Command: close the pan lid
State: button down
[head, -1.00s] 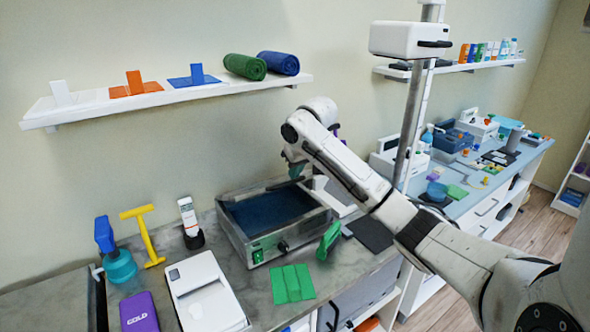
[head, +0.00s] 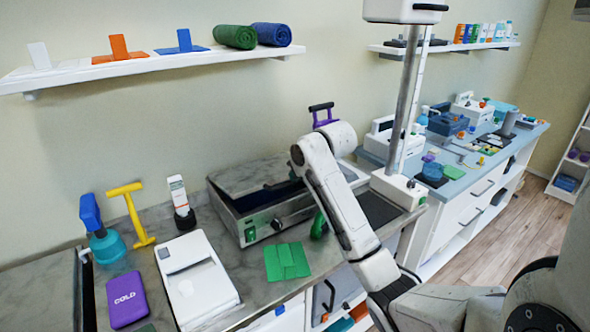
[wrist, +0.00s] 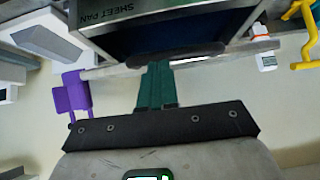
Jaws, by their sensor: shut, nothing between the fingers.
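The metal sheet pan unit (head: 278,220) stands on the counter against the wall, with a dial on its front. A dark, tilted panel, which looks like its lid (head: 240,180), lies over the rear, with a dark blue gap in front. In the wrist view the metal rim (wrist: 112,14) reads "SHEET PAN", beside a dark blue surface. My gripper (wrist: 157,66) is shut and empty, its green fingers reaching to a dark bar (wrist: 180,54) at the rim. I cannot tell whether they touch it. In the head view my arm hides most of the gripper.
A green folded cloth (head: 287,261) lies in front of the pan. A white device (head: 195,278), a purple cold pack (head: 126,299) and a yellow tool (head: 135,218) are on the left. A metal post (head: 408,115) stands right of my arm. A shelf (head: 150,68) hangs above.

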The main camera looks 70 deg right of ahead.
notch_tip(320, 180, down, 8)
jog(key=s+a+t+h+b, duration=0.1)
jog(key=t+b, duration=0.1)
jog(key=b, duration=0.4)
jog(key=shift+s+r+t, duration=0.15)
jog(key=shift+s+t, duration=0.1)
jog(key=shift+t, duration=0.05)
jog(key=shift+a, duration=0.1)
